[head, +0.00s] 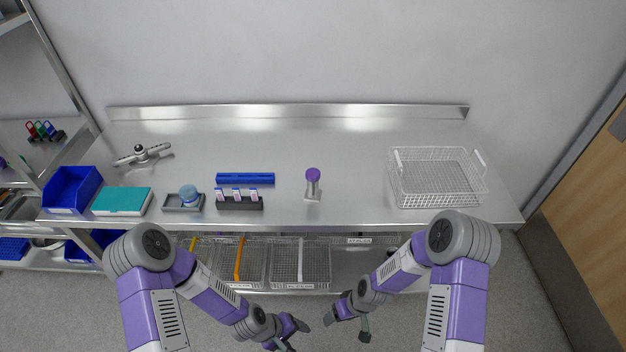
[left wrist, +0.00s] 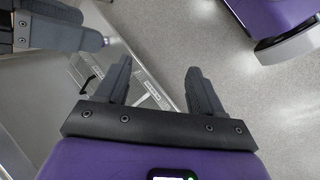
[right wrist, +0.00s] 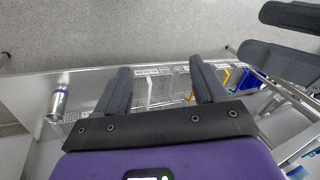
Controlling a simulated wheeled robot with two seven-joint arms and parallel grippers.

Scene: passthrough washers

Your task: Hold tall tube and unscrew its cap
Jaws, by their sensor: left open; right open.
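The tall tube (head: 312,188) stands upright on the bench, right of the middle racks. It is clear to grey, with a purple cap (head: 313,174) on top and a small pale base under it. My left gripper (head: 297,336) is open and empty, low in front of the bench and well short of the tube. My right gripper (head: 347,326) is open and empty beside it, also away from the tube. Each gripper shows in the other's wrist view.
A white wire basket (head: 436,180) stands on the right of the bench. Left of the tube are a dark vial rack (head: 239,203), a blue rack (head: 245,179), a grey tray, a teal box (head: 122,201) and a blue bin (head: 72,190). Bench around the tube is clear.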

